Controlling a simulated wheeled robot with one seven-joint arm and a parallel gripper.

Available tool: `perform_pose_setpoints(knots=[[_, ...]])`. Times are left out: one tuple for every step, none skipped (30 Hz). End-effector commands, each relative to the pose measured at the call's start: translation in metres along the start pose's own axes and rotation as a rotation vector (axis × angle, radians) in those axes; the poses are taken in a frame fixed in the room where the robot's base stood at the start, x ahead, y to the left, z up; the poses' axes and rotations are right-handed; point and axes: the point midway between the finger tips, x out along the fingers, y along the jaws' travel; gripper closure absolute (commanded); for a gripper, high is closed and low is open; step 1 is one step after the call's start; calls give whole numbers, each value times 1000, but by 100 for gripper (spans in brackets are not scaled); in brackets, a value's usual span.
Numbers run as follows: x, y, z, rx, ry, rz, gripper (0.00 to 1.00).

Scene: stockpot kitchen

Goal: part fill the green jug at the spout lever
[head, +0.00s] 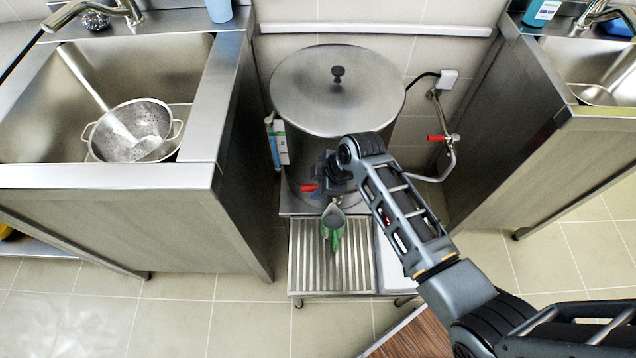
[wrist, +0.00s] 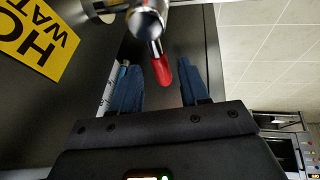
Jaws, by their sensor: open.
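The green jug (head: 333,228) stands on the ribbed drip tray (head: 308,262), below the front of the big steel stockpot (head: 290,95). The red spout lever (head: 307,188) shows at the pot's lower front, left of my gripper (head: 328,172). In the wrist view the lever (wrist: 161,70) hangs from the chrome tap (wrist: 147,20), and its red end lies between the two blue fingers of my gripper (wrist: 163,88). The fingers are apart, with gaps beside the lever. The inside of the jug is too small to read.
A sink (head: 60,85) with a colander (head: 133,130) is at left, another counter (head: 500,125) at right. A second red-handled valve (head: 436,138) is on the wall pipe. A yellow hot water label (wrist: 35,40) is on the pot. Floor in front is mostly clear.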

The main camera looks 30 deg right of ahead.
Motion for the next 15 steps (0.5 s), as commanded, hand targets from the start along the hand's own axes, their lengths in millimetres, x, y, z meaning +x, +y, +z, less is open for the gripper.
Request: perform_pose_setpoints(knots=[[-6, 0, 0, 1, 0, 1, 55], [-10, 0, 0, 1, 0, 2, 55], [-17, 1, 0, 1, 0, 2, 55], [-22, 0, 0, 1, 0, 2, 55], [-27, 0, 0, 1, 0, 2, 55], [-34, 0, 1, 1, 0, 2, 55], [-39, 0, 0, 1, 0, 2, 55], [-44, 0, 0, 2, 0, 2, 55], [-50, 0, 0, 1, 0, 2, 55], [-54, 0, 0, 2, 0, 2, 55], [-58, 0, 0, 1, 0, 1, 55], [-62, 0, 0, 2, 0, 1, 55], [-64, 0, 0, 2, 0, 1, 55], [-67, 0, 0, 2, 0, 0, 55], [-69, 0, 1, 2, -1, -1, 55]])
